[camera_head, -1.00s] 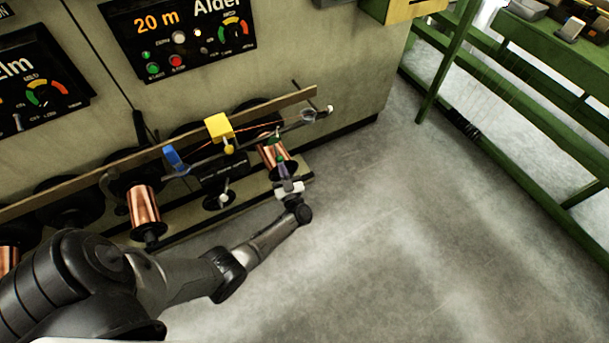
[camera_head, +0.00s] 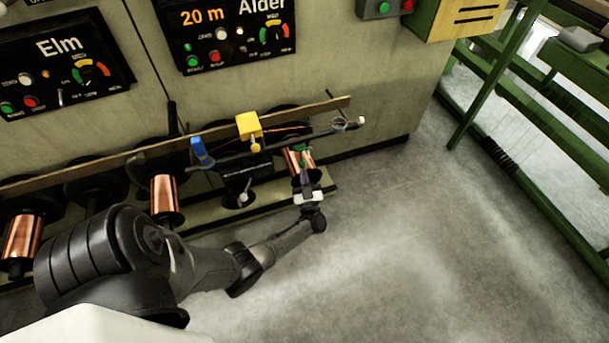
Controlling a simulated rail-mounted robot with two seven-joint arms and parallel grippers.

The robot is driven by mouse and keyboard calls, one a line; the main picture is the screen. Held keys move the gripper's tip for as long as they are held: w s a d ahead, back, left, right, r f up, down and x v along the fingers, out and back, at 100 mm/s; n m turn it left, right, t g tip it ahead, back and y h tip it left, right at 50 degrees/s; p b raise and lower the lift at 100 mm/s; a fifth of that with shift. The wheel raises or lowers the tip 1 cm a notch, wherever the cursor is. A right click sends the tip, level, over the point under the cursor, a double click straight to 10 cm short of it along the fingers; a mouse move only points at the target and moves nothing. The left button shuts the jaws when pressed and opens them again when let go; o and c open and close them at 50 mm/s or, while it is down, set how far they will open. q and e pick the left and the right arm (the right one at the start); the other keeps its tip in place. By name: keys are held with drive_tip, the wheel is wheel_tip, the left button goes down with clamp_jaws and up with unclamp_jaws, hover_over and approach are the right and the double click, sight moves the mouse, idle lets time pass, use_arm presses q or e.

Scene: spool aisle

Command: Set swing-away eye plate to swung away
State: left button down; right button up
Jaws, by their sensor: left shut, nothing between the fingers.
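A small ring-shaped eye (camera_head: 340,124), likely the swing-away eye plate, sits near the right end of a thin dark rod. A white knob (camera_head: 361,120) is just right of it. The eye is too small for me to read its exact setting. My left gripper (camera_head: 304,177) is below and left of the eye, in front of the right copper spool (camera_head: 290,161), and apart from the eye. It is shut with nothing visible held, and its tips are hard to make out against the spool. My right gripper is out of view.
A yellow block (camera_head: 248,125) and a blue piece (camera_head: 201,151) sit along the rod. More copper spools (camera_head: 163,197) stand left. Dial panels (camera_head: 238,38) are above. A green frame (camera_head: 487,75) stands right, with open grey floor between.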

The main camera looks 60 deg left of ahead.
use_arm(q)
drive_tip(key=shift+d+r, duration=0.15)
drive_tip(key=r+p+v, duration=0.1)
drive_tip(key=v, duration=1.2)
drive_tip(key=shift+s+d, duration=0.2)
idle(0.4)
